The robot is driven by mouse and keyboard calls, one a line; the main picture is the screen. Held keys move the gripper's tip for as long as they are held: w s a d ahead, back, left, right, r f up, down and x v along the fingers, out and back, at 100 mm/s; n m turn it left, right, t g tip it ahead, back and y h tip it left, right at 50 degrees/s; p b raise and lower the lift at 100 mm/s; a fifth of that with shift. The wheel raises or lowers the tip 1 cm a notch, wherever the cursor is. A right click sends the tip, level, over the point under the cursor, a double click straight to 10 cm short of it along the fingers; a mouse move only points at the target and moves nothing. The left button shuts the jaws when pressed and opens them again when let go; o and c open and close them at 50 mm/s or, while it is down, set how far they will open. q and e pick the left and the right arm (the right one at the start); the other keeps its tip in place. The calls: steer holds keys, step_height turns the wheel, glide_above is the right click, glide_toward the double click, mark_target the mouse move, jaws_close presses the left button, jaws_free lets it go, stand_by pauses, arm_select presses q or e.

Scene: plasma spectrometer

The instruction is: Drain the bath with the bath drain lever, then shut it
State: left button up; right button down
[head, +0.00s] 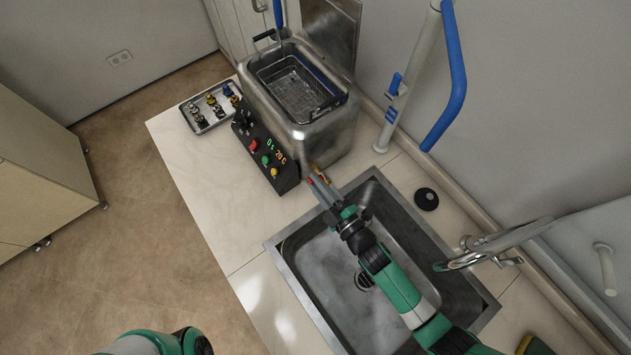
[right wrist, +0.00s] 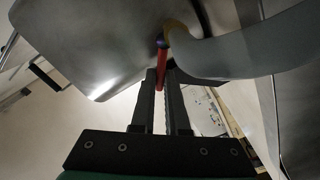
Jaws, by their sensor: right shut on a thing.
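The bath (head: 328,135) is a steel tank with a wire basket in it, standing on the counter at the upper middle of the head view. The drain lever is a small red handle on a brass valve (right wrist: 171,27) at the bath's lower side; the red handle (right wrist: 162,72) shows between my fingers in the right wrist view. My right gripper (head: 320,187) is shut on the drain lever, beside the sink's back edge. A grey curved spout (right wrist: 240,45) leads off the valve. The water level is hard to tell. My left gripper is out of view.
The sink (head: 285,262) lies under my right arm, with a faucet (head: 500,240) on its right. A control panel (head: 262,150) with coloured knobs fronts the bath. A tray of small fittings (head: 187,112) sits left. A blue-handled rail (head: 452,90) stands behind.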

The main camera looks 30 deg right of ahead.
steer(key=shift+d+r+m+p, duration=0.35)
steer(key=shift+r+m+p, duration=0.2)
steer(key=shift+m+p, duration=0.6)
steer(key=m+p, duration=0.1)
steer(key=d+m+p, duration=0.1)
steer(key=shift+w+r+m, duration=0.1)
steer(key=shift+r+m, duration=0.2)
steer(key=shift+m, duration=0.05)
steer(key=m+p, duration=0.1)
steer(key=m, duration=0.1)
steer(key=shift+d+r+m+p, duration=0.15)
steer(key=shift+d+m+p, duration=0.15)
steer(key=shift+d+p, duration=0.1)
steer(key=shift+w+d+m+p, duration=0.15)
steer(key=shift+d+m+p, duration=0.4)
steer(key=shift+m, duration=0.85)
steer(key=shift+d, duration=0.1)
steer(key=c, duration=0.9)
jaws_free()
